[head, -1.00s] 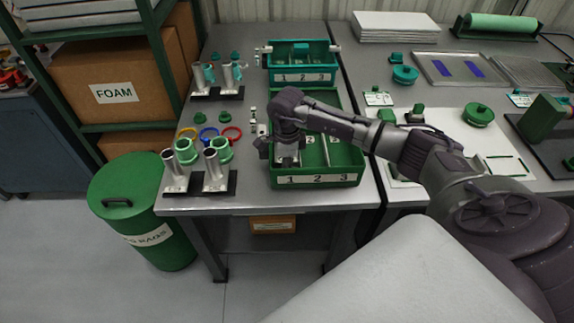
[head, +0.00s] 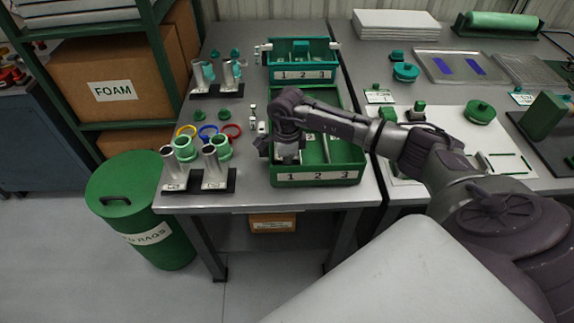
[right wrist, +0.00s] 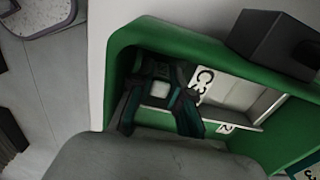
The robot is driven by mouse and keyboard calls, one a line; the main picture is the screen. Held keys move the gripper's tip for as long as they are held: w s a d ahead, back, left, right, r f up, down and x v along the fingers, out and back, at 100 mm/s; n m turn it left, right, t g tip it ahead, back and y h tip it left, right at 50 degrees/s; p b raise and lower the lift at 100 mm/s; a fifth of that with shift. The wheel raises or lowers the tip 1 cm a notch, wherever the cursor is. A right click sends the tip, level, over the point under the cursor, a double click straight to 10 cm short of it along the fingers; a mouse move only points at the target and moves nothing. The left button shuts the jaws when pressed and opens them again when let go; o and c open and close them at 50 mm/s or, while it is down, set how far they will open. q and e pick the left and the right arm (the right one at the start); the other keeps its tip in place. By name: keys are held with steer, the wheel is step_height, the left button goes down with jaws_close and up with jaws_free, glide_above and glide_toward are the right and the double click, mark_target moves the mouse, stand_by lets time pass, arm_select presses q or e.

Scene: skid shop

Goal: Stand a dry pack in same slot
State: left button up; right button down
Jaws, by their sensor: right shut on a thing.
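The green front tray (head: 320,176) is marked 1, 2, 3 along its near edge. My right gripper (head: 288,158) points down inside it at the left, over the compartment marked 1. It is shut on a pale grey piece, apparently the dry pack, mostly hidden by the fingers. In the right wrist view, my dark fingers (right wrist: 160,122) are inside the green tray (right wrist: 160,33), close to its wall. A grey rounded mass fills the bottom there; I cannot tell what it is. The teal back tray (head: 302,75) also carries 1, 2, 3. My left gripper is out of view.
Two-tube stands (head: 205,188) and coloured rings (head: 208,132) stand left of the green tray. Small pale parts (head: 261,127) lie between them. A white board (head: 450,122) with green parts is on the right bench. A green bin (head: 145,205) stands at the left.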

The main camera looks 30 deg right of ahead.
steer(key=c, duration=1)
jaws_free()
steer(key=shift+f, duration=0.15)
steer(key=shift+c, duration=0.4)
steer(key=shift+o, duration=0.7)
steer(key=shift+s+a+f, duration=0.1)
steer(key=shift+o, duration=0.5)
steer(key=shift+r+p, duration=0.65)
steer(key=shift+r, duration=0.3)
steer(key=shift+r+p, duration=2.9)
steer(key=shift+r, duration=1.85)
